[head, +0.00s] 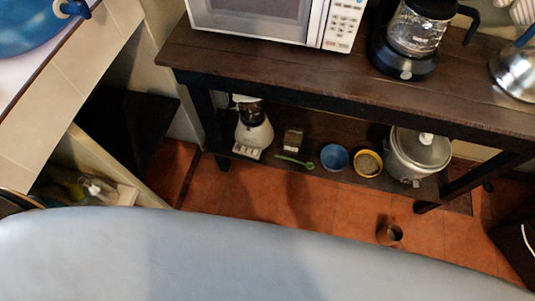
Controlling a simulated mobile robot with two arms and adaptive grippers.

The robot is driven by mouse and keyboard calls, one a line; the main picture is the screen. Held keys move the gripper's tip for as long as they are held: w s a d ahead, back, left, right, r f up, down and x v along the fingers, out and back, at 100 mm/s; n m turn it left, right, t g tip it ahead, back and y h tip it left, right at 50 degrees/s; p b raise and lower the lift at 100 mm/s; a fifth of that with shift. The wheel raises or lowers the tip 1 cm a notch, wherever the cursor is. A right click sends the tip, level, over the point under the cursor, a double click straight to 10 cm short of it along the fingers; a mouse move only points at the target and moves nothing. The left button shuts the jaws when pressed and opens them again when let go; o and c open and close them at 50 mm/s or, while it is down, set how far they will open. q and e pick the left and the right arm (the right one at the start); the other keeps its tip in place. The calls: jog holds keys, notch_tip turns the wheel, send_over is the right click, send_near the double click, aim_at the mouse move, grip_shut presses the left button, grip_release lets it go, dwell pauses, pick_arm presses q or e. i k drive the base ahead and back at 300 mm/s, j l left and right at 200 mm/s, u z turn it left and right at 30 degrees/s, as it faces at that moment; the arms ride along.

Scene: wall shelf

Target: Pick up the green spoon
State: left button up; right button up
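The green spoon (295,161) lies on the lower shelf (310,178) of the dark wooden stand, close to its front edge. Its round end points right, towards a blue bowl (334,157). A small box-like container (293,139) stands just behind the spoon. Neither my left nor my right gripper shows in the head view, so I cannot see whether they are open or shut.
Right of the blue bowl are a yellow-rimmed bowl (367,163) and a white cooker (420,152); a blender (253,129) stands left. The upper top (300,68) overhangs this shelf. A brown cup (389,234) is on the tiled floor.

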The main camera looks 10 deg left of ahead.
aim_at(309, 165)
jog(key=z, duration=0.9)
jog(key=k, duration=0.85)
